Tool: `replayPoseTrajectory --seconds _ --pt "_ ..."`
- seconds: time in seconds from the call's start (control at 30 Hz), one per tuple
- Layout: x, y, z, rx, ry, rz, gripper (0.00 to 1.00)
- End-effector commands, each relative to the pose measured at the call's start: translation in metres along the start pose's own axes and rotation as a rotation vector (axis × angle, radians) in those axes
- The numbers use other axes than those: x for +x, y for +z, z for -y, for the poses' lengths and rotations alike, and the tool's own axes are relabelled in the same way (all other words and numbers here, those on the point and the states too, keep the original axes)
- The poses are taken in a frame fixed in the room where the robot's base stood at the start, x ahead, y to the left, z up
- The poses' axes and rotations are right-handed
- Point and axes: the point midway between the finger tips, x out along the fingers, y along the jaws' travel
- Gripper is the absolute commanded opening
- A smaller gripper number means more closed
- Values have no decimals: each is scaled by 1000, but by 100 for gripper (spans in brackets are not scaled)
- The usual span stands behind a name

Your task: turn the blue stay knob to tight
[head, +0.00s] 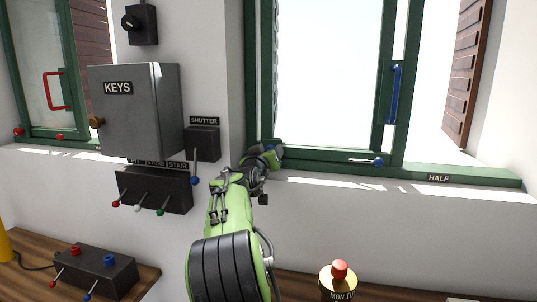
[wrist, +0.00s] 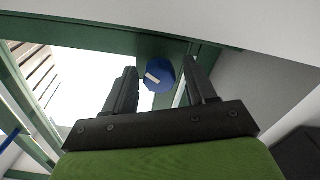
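The blue knob (wrist: 159,75), many-sided with a white pointer mark, sits on the green window frame in the wrist view. My gripper (wrist: 160,67) is open, with one dark finger on each side of the knob and visible gaps between. I cannot tell how far the fingertips are from it in depth. In the head view, my gripper (head: 268,156) is at the lower left corner of the green window frame (head: 330,166) and hides most of that corner, so the knob cannot be made out there. No tight marking is readable.
A metal rod with a blue ball end (head: 378,161) lies along the sill, left of the HALF label (head: 438,178). A blue window handle (head: 395,93) is above. The SHUTTER box (head: 202,143) with a blue-tipped lever and the KEYS cabinet (head: 137,110) are left of my arm.

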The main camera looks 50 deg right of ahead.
Motion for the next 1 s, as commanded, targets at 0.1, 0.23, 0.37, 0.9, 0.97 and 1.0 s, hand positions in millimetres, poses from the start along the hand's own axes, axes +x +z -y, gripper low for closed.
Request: replayPoseTrajectory --seconds 0.1,0.23,0.37,0.9,0.97,1.0 --pt "0 -1 0 0 1 -3 61" --pt "0 -2 -1 0 1 -4 61" --pt "-8 -2 0 2 -1 -5 61" --pt "-144 0 2 1 -5 -4 61" --pt "-151 0 1 1 -3 -4 61" --pt "-154 0 1 0 -2 -4 61"
